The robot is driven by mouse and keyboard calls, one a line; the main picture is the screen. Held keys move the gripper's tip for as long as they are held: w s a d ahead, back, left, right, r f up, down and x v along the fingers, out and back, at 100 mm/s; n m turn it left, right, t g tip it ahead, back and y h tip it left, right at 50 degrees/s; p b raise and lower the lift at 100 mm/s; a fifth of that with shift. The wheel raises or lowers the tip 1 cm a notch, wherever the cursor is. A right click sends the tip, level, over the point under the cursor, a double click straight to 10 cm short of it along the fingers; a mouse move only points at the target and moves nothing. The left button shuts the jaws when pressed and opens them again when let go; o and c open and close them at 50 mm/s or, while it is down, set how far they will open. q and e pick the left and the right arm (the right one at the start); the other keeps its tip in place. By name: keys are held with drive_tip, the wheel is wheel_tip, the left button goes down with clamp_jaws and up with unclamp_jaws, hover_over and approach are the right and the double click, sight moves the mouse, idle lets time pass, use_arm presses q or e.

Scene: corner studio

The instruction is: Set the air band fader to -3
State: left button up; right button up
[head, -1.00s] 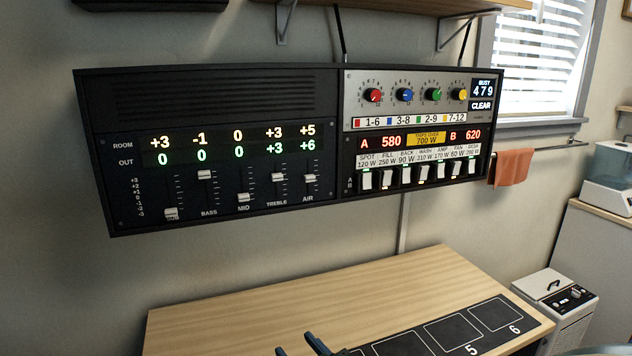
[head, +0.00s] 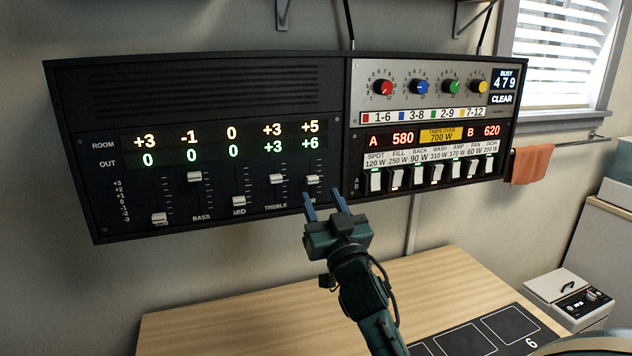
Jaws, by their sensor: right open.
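The air fader (head: 312,180) is the rightmost of several white-capped faders on the left half of the black wall panel (head: 200,70). Its cap sits around the middle of its slot. Above it the ROOM number reads +5 and the green OUT number (head: 310,143) reads +6. My right gripper (head: 322,190) is open, its two blue fingers pointing up at the panel just below and around the air cap. The fingers partly cover the AIR label. I cannot tell whether they touch the panel. My left gripper is not in view.
The treble fader (head: 277,179) is close on the left. The row of white switches (head: 420,177) and coloured knobs (head: 418,87) are to the right. A wooden table (head: 230,322) with numbered dark squares (head: 509,325) lies below. An orange cloth (head: 532,165) hangs at the right.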

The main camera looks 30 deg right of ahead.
sight(313, 182)
drive_tip(key=shift+p+x, duration=0.35)
drive_tip(key=shift+x, duration=1.8)
drive_tip(key=shift+c, duration=0.2)
clamp_jaws()
drive_tip(key=shift+f, duration=0.15)
